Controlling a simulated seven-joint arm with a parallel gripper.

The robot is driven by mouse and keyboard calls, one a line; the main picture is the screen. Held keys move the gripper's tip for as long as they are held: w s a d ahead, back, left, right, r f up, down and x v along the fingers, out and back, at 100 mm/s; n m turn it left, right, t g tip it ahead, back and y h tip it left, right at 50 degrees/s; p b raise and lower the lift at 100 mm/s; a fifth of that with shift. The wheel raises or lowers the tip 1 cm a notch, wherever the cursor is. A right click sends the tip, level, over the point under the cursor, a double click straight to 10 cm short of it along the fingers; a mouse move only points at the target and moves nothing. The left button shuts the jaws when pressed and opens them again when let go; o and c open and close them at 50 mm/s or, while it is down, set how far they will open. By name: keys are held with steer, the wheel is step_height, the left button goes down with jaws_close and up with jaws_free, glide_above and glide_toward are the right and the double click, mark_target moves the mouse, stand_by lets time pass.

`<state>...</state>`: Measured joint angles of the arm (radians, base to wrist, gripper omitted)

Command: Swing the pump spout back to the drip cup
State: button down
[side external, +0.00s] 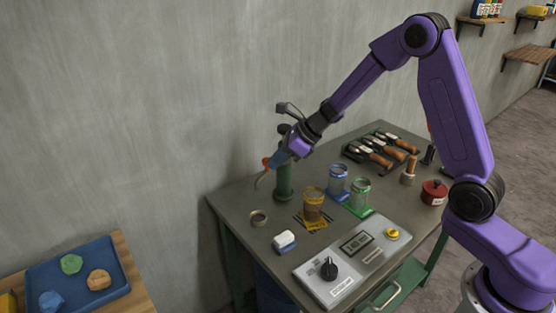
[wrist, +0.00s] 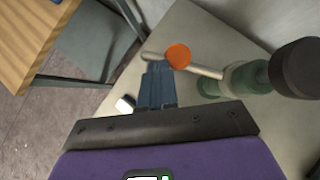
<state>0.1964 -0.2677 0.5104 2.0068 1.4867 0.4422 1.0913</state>
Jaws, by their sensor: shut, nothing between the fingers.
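The pump is a green post (side external: 284,184) with a dark cap (wrist: 297,68), standing near the table's back left. Its pale spout (wrist: 207,71) carries an orange ball (wrist: 178,56), and its bent tip (side external: 260,182) points left and down in the side view. A small round grey cup (side external: 259,217), apparently the drip cup, sits on the table below and in front of the tip; whether they line up is unclear. My gripper (wrist: 157,68) is shut and empty, its blue fingers close beside the spout near the orange ball. Contact cannot be told.
Amber (side external: 314,206), blue (side external: 338,179) and green (side external: 359,191) jars stand right of the pump. A white-and-blue block (side external: 285,241) and a control panel (side external: 352,258) lie in front. A tool tray (side external: 380,149) and red pot (side external: 434,192) are farther right. Bare tabletop surrounds the cup.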

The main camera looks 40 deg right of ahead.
stand_by(0.3)
steer(key=s+d+r, duration=0.2)
steer(key=s+r, duration=0.6)
steer(key=s, duration=0.2)
steer(key=shift+s, duration=0.2)
stand_by(0.4)
steer(key=s+a+n+g, duration=0.3)
steer(key=s+n, duration=0.5)
steer(key=n, duration=0.1)
steer(key=s+a+n+g, duration=0.2)
steer(key=s+a+n, duration=0.1)
steer(key=s+n, duration=0.6)
steer(key=s+d+f+n+h, duration=0.1)
steer(key=s+d+n, duration=0.3)
steer(key=n, duration=0.6)
steer(key=s+d+n+h, duration=0.3)
steer(key=s+n+h, duration=0.1)
steer(key=s+n, duration=0.5)
steer(key=n, duration=0.2)
steer(key=shift+d+f+n+g, duration=0.3)
steer(key=shift+d+f, duration=0.05)
